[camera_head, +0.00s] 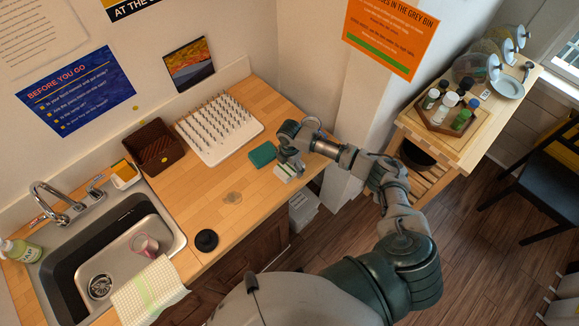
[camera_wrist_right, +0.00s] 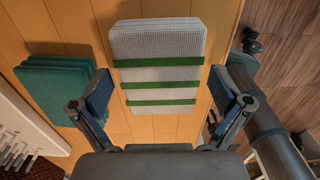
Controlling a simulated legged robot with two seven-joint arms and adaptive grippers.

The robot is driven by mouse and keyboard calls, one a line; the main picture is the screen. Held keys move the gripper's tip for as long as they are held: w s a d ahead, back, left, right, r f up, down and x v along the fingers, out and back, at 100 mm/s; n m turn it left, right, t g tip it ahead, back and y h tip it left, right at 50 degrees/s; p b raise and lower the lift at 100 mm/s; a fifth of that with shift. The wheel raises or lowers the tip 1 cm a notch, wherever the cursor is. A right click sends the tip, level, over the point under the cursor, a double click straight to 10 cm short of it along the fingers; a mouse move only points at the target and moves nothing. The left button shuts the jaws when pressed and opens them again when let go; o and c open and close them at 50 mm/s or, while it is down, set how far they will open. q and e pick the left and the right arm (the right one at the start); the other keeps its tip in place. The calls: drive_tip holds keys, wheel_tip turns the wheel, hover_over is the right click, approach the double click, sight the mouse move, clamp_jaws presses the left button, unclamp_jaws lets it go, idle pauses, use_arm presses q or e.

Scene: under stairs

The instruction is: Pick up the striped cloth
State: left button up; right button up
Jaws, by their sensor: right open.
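A folded white cloth with green stripes (camera_wrist_right: 158,45) lies on the wooden counter. In the right wrist view it sits between the two fingers of my right gripper (camera_wrist_right: 161,92), with a gap on each side. In the head view my right gripper (camera_head: 288,164) is above this striped cloth (camera_head: 285,173) near the counter's right end and partly hides it. The gripper is open and holds nothing. My left gripper is out of view.
A stack of green cloths (camera_head: 262,154) lies just left of the striped cloth. A white pegged rack (camera_head: 248,133) and a brown basket (camera_head: 155,148) stand behind. A checked cloth (camera_head: 150,291) hangs over the sink's front edge. A black round item (camera_head: 206,240) lies on the counter.

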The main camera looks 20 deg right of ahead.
sight(289, 167)
drive_tip(key=shift+f, duration=0.2)
drive_tip(key=shift+a+r, duration=0.1)
drive_tip(key=c, duration=1.1)
drive_tip(key=shift+o, duration=0.2)
drive_tip(key=shift+r, duration=0.1)
drive_tip(key=shift+r, duration=0.2)
drive_tip(key=r, duration=0.1)
drive_tip(key=r+b, duration=0.1)
drive_tip(key=shift+s+a+r, duration=0.1)
drive_tip(key=shift+s+r, duration=0.1)
drive_tip(key=shift+r, duration=0.2)
drive_tip(key=s+a+b, duration=0.1)
drive_tip(key=s+a, duration=0.2)
drive_tip(key=s, duration=0.4)
drive_tip(key=s+a+r, duration=0.1)
drive_tip(key=s+a, duration=0.3)
drive_tip(key=s, duration=0.3)
drive_tip(key=shift+r+b, duration=0.3)
drive_tip(key=shift+b, duration=0.05)
